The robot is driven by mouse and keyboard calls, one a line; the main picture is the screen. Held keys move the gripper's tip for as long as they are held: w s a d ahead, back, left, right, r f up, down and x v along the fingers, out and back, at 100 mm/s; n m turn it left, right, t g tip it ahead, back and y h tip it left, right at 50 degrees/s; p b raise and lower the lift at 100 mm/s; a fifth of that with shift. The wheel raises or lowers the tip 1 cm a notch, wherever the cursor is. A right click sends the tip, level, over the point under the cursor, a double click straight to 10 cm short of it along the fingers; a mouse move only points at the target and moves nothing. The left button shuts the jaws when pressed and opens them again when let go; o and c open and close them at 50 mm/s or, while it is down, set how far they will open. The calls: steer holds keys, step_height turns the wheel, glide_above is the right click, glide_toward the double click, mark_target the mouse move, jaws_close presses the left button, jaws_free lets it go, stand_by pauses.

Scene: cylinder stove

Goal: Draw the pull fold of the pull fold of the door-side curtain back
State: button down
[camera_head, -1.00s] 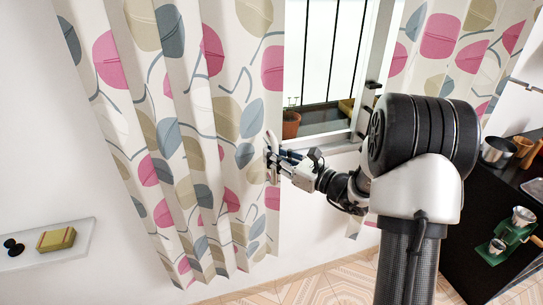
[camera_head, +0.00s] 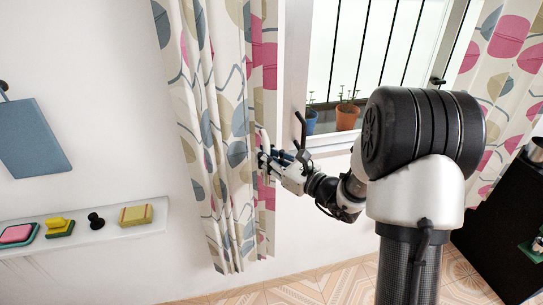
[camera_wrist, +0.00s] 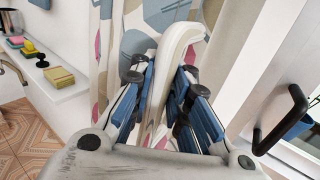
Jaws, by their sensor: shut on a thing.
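The patterned curtain (camera_head: 215,130), white with pink, grey and tan leaf shapes, hangs left of the window in the head view, gathered into narrow folds. Its pull fold (camera_wrist: 178,48) stands out as a pale upright edge in the wrist view. My gripper (camera_head: 267,163) is at the curtain's right edge, about mid-height. In the wrist view my gripper's blue finger pads (camera_wrist: 163,98) lie on both sides of the pull fold and are shut on it. The lower part of the fold is partly hidden between the fingers.
The window (camera_head: 375,60) with dark bars and potted plants (camera_head: 347,116) is right of the gripper; a black handle (camera_wrist: 283,120) is close by in the wrist view. A wall shelf (camera_head: 100,235) with sponges is at left. A second curtain (camera_head: 505,90) hangs at right.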

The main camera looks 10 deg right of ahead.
steer(key=shift+s+f, duration=0.15)
steer(key=shift+f, duration=0.1)
steer(key=c, duration=2)
jaws_free()
steer(key=o, duration=0.5)
steer(key=shift+r, duration=0.2)
steer(key=v, duration=1.2)
